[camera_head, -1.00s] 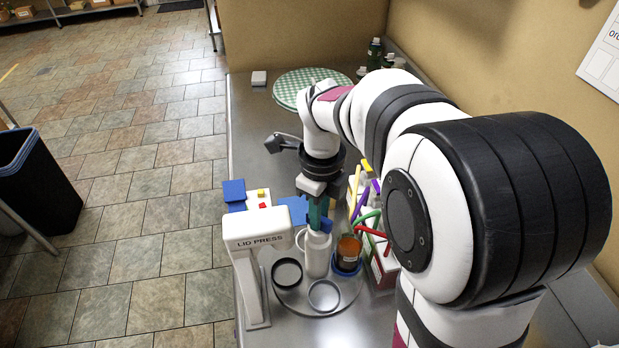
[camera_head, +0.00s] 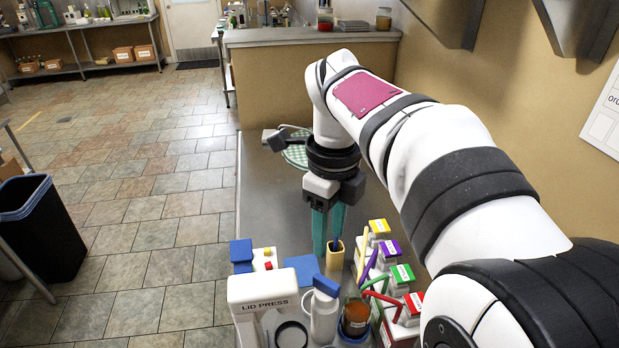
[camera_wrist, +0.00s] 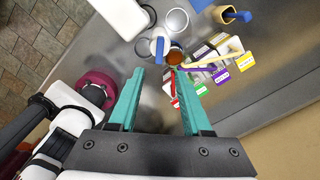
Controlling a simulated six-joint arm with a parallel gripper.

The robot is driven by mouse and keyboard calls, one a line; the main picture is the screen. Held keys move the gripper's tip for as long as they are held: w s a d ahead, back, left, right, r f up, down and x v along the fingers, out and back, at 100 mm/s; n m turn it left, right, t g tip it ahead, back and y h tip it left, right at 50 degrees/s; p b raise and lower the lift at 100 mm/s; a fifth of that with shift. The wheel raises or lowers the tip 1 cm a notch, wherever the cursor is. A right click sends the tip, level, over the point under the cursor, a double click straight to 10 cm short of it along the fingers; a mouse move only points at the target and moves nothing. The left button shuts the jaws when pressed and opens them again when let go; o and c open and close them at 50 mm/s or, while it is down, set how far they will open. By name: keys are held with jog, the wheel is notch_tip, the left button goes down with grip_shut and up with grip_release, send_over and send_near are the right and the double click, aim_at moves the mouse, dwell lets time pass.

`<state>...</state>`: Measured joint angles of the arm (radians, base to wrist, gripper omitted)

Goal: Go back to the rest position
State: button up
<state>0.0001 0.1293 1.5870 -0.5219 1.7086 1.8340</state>
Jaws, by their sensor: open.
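My gripper (camera_head: 329,236) points down over the steel counter (camera_head: 265,195) in the head view. Its two teal fingers are apart with nothing between them. It is up and behind the white bottle with a blue cap (camera_head: 322,312), clear of it. In the wrist view the open fingers (camera_wrist: 158,75) show with bare counter between them; the bottle (camera_wrist: 159,42) and the brown jar (camera_wrist: 174,57) lie beyond the tips. A beige cup (camera_head: 335,258) with a dark blue handle in it stands just below the fingers in the head view; I cannot tell the gap.
The white lid press (camera_head: 262,292) stands at the front left. White boxes with coloured labels (camera_head: 401,274) and coloured scoops stand to the right, near the wall. A blue pad (camera_head: 303,270) lies behind the press.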

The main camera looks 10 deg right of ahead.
notch_tip(320, 180, up, 4)
jog(key=shift+f, duration=0.1)
jog(key=s+a+f+n+y, duration=0.1)
jog(key=s+f+n, duration=0.6)
jog(key=s+n, duration=0.3)
jog(key=s+a+f+n, duration=0.2)
jog(key=s+f+n, duration=0.4)
jog(key=s+n, duration=0.5)
jog(key=shift+s+a+f+y, duration=0.25)
jog(key=shift+s+f+y, duration=0.15)
jog(key=shift+s, duration=0.2)
